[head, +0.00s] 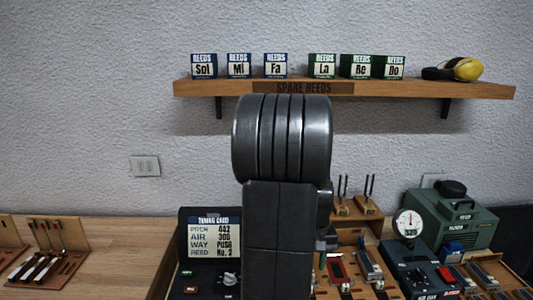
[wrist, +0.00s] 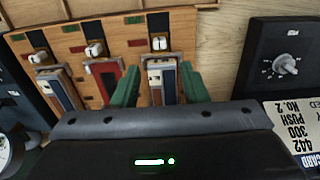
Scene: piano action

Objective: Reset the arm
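My arm (head: 275,210) stands dark and upright in the middle of the head view and hides much of the bench behind it. In the wrist view, the two green fingers of my gripper (wrist: 158,76) are spread apart. A pale and dark reed block (wrist: 161,82) on the wooden board shows between them, with a visible gap at the left finger. I see no firm grip on it. Whether the fingers are level with the block or above it is hard to tell. In the head view the gripper is mostly hidden by my arm.
A wooden board (wrist: 210,40) carries several slots and blocks. A tuning card panel (head: 210,240) stands left of my arm, and a gauge box (head: 408,228) and green machine (head: 460,225) right. A shelf (head: 190,88) with reed boxes spans the wall.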

